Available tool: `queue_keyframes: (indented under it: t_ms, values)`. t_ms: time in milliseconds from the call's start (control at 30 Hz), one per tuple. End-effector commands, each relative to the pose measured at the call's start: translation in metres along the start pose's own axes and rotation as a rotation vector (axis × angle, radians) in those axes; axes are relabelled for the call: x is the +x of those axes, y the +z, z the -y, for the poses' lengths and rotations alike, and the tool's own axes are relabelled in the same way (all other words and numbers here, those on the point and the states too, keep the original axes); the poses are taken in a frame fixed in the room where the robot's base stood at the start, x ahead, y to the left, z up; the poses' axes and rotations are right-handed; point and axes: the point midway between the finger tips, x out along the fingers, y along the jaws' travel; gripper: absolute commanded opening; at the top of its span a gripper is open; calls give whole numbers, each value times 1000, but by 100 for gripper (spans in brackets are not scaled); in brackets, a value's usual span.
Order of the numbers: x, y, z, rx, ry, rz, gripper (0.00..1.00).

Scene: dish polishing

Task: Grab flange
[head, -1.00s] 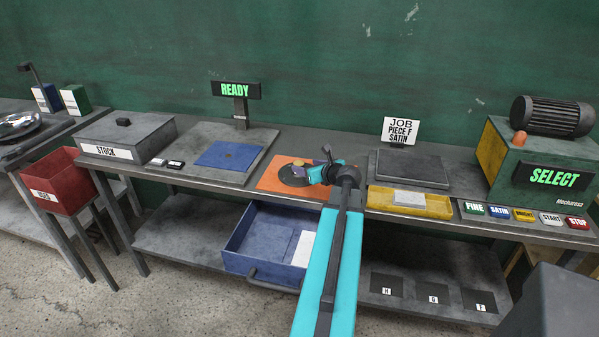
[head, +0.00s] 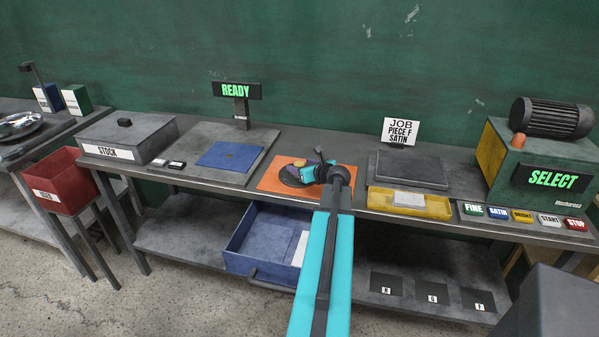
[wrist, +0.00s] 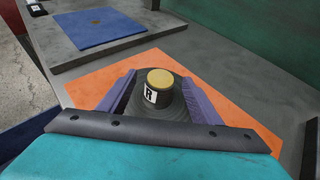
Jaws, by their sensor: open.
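The flange (wrist: 172,112) is a dark grey disc with a raised hub (wrist: 158,90), which has a yellow top and a white label with a dark letter. It lies on an orange mat (wrist: 223,105) on the bench. In the head view the flange (head: 289,178) is partly hidden by my gripper (head: 311,173). In the wrist view my gripper (wrist: 155,92) is open, with its purple fingers on either side of the hub. I cannot tell whether they touch it. The near part of the disc is hidden behind my gripper's dark front bar.
A blue mat (head: 230,156) lies left of the orange one, beside a STOCK box (head: 126,138). A yellow tray (head: 410,204) and a grey plate (head: 412,168) are on the right. An open blue drawer (head: 267,240) is below the bench. Buttons (head: 523,215) line the right edge.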

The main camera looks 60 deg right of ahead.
Motion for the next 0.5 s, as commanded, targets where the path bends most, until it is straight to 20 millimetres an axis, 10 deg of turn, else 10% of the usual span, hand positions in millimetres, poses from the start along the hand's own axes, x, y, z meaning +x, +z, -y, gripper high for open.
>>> queue_keyframes:
  t_ms: [500]
  values:
    - [21, 0, 1, 2, -1, 1, 58]
